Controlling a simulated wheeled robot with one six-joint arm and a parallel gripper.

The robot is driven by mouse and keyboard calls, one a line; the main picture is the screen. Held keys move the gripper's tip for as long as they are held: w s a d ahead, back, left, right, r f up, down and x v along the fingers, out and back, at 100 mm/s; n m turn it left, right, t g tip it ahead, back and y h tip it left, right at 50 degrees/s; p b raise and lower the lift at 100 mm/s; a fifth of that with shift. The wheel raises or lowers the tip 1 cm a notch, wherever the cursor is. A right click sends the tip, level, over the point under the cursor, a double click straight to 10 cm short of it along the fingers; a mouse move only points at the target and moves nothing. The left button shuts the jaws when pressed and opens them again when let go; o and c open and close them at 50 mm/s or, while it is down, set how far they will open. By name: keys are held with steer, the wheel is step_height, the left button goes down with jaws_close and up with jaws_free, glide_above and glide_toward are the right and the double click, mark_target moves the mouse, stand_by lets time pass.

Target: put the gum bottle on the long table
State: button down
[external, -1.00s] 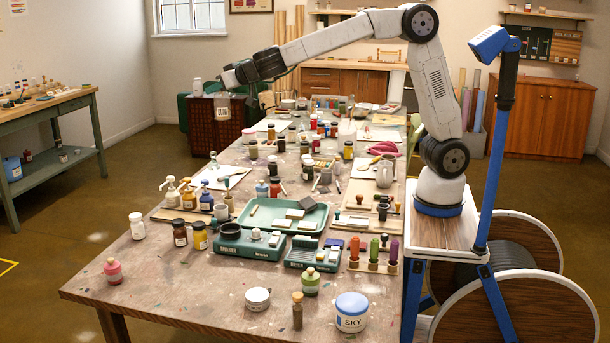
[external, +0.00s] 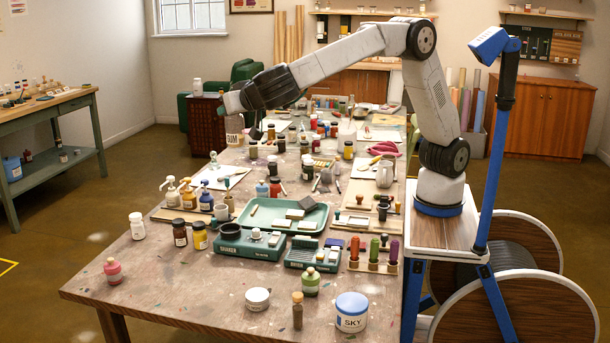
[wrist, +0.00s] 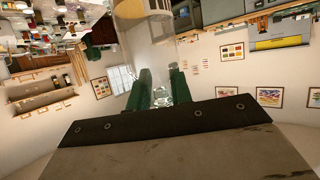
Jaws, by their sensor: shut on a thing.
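The gum bottle (external: 234,130) is a pale bottle with a dark-lettered GUM label. My gripper (external: 232,104) is shut on it near its top, and it hangs below the fingers. In the external view it shows at the far left edge of the long table (external: 150,262); I cannot tell whether its base touches the top.
The tabletop is crowded with jars, a green tray (external: 246,222), pump bottles (external: 172,192) and white paper (external: 219,178). A dark red cabinet (external: 203,128) stands behind the table's left edge. Bare wood shows at the near left.

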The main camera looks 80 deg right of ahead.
steer(key=shift+s+a+f, duration=0.15)
steer(key=shift+s+f, duration=0.05)
steer(key=shift+f, duration=0.1)
step_height(320, 180, down, 36)
steer(key=shift+w+f, duration=0.1)
steer(key=shift+f, duration=0.1)
steer(key=c, duration=1.3)
jaws_free()
steer(key=shift+o, duration=0.2)
steer(key=v, duration=1.2)
